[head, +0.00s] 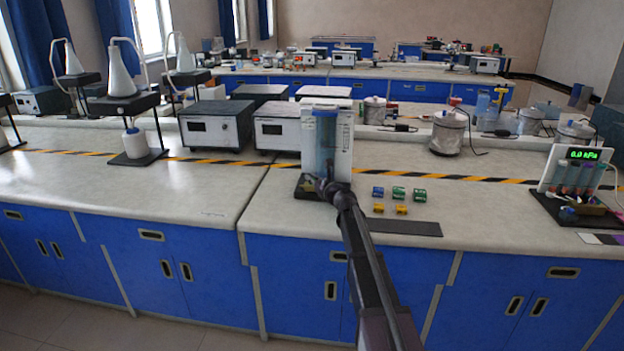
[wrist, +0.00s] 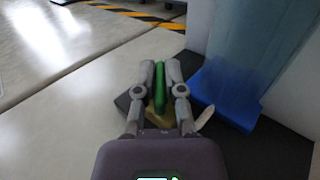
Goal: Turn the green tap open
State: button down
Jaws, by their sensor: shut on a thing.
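The green tap (wrist: 159,88) shows in the wrist view as an upright green handle between my gripper's fingers. My gripper (wrist: 160,72) is shut on it, one finger on each side. A yellowish part (wrist: 160,116) shows just below the handle, partly hidden by my gripper. In the head view my gripper (head: 325,188) is at the foot of the apparatus with the blue column (head: 326,140) and white back panel (head: 345,150). There my arm hides the tap.
The apparatus stands on a dark base (head: 306,187) near the bench's front. Several small coloured blocks (head: 398,192) and a dark strip (head: 412,227) lie to its right. A pressure display (head: 583,154) stands at far right.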

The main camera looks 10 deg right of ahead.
jog(key=n+g+y, duration=0.5)
jog(key=g+y, duration=0.1)
jog(key=y, duration=0.1)
jog(key=shift+w+n, duration=0.2)
jog(key=shift+n, duration=0.2)
jog(key=n+g+y, duration=0.1)
jog(key=n+g, duration=0.1)
jog(key=shift+g+y, duration=0.4)
jog(key=shift+s+n+g+y, duration=0.15)
jog(key=shift+n+g+y, duration=0.25)
jog(key=shift+n+g, duration=0.5)
jog(key=shift+s+g, duration=0.1)
jog(key=shift+g, duration=0.2)
jog(key=shift+a, duration=0.1)
jog(key=c, duration=0.7)
grip_release()
jog(key=shift+c, duration=0.2)
jog(key=shift+d, duration=0.2)
jog(key=v, duration=1.1)
jog(key=shift+s+d, duration=0.15)
jog(key=shift+d, duration=0.2)
